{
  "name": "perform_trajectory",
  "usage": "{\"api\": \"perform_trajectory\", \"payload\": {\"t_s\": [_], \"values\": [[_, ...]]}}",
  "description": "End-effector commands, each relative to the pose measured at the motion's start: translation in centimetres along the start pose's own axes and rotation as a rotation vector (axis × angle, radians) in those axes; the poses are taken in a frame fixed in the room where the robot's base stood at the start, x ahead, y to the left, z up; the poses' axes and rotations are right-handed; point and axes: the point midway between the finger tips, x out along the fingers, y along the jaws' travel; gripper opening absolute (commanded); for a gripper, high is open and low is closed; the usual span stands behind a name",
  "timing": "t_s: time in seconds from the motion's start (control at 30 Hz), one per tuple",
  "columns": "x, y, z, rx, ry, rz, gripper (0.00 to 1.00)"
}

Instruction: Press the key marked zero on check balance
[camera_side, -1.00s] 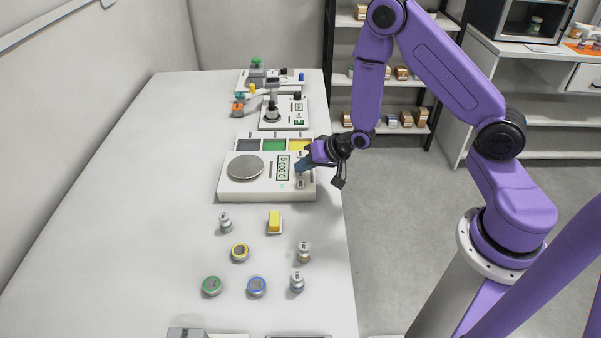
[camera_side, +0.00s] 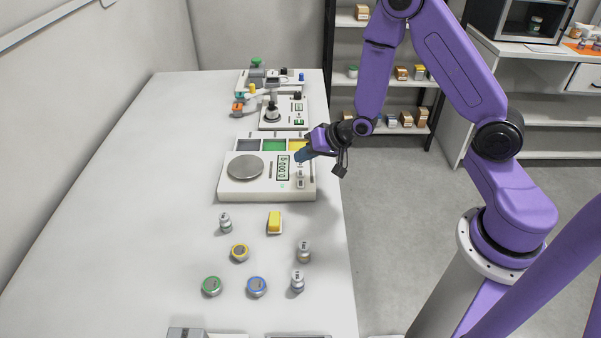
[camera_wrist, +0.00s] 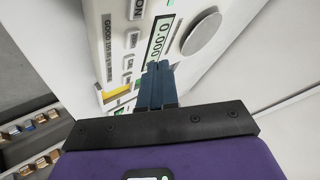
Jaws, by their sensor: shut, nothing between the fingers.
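A white balance (camera_side: 265,190) stands on the table, with a round grey pan (camera_side: 246,167) and a display (camera_side: 283,168) that reads 0.000. It also shows in the wrist view (camera_wrist: 115,25), where its display (camera_wrist: 160,38) is partly behind my fingers.
A bin strip with grey, green (camera_side: 273,145) and yellow sections lies behind the balance. A second device (camera_side: 284,122) stands farther back. The table's left side is clear.

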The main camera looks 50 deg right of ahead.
Motion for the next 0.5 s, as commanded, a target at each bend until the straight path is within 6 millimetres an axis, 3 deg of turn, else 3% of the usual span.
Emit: {"api": "perform_trajectory", "payload": {"t_s": [0.5], "values": [[-2.1,-1.5,-1.5,-0.001,-0.001,0.0,0.0]]}}
